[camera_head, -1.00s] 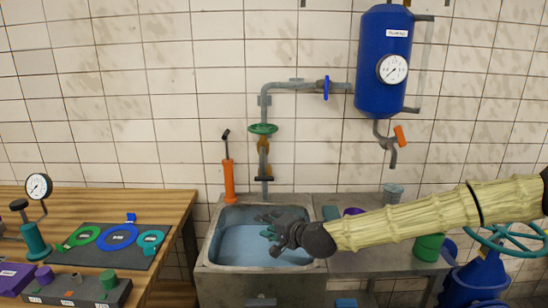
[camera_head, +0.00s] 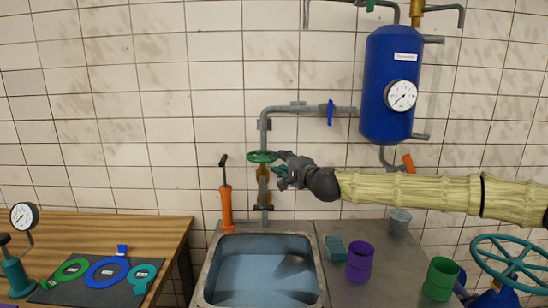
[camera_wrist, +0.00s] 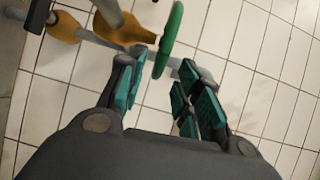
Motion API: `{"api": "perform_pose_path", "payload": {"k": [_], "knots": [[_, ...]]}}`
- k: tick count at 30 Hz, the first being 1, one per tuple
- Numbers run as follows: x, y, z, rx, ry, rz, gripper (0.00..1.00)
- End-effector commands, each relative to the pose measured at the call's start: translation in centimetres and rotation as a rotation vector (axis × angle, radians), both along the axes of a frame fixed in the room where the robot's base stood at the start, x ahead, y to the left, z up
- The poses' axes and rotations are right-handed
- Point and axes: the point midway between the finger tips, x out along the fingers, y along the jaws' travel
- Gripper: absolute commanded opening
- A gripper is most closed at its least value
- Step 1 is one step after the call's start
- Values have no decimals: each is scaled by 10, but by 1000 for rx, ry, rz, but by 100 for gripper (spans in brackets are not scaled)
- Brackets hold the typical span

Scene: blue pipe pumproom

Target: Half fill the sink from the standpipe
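The grey metal sink (camera_head: 210,270) stands below the standpipe (camera_head: 265,135) and shows a pale bluish surface inside, like water; its exact level is hard to judge. The standpipe carries a green handwheel (camera_head: 262,156) with an orange-brown section and a dark lever under it. The handwheel is edge-on in the wrist view (camera_wrist: 170,38). My gripper (camera_head: 281,170) is at the right side of the handwheel, its fingertips close to the rim. In the wrist view my gripper (camera_wrist: 163,68) has its fingers apart, with the near end of the rim around the gap between the tips; contact cannot be told.
A blue tank (camera_head: 385,120) with a gauge (camera_head: 401,95) hangs at the right, above my arm. Purple (camera_head: 359,262) and green (camera_head: 440,279) cups and a grey bucket (camera_head: 399,222) stand right of the sink. A wooden bench (camera_head: 130,230) is at the left.

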Motion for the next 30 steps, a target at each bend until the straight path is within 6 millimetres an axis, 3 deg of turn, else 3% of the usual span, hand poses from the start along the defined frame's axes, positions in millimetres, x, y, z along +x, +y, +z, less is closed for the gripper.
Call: {"api": "perform_pose_path", "payload": {"k": [9, 21, 23, 27, 30], "knots": [[32, 19, -2, 0, 0, 0, 34], [37, 23, -4, 0, 1, 1, 34], [37, 23, -4, 0, 1, 1, 27], [37, 22, -4, 0, 1, 1, 1], [37, 22, -4, 0, 1, 1, 0]]}}
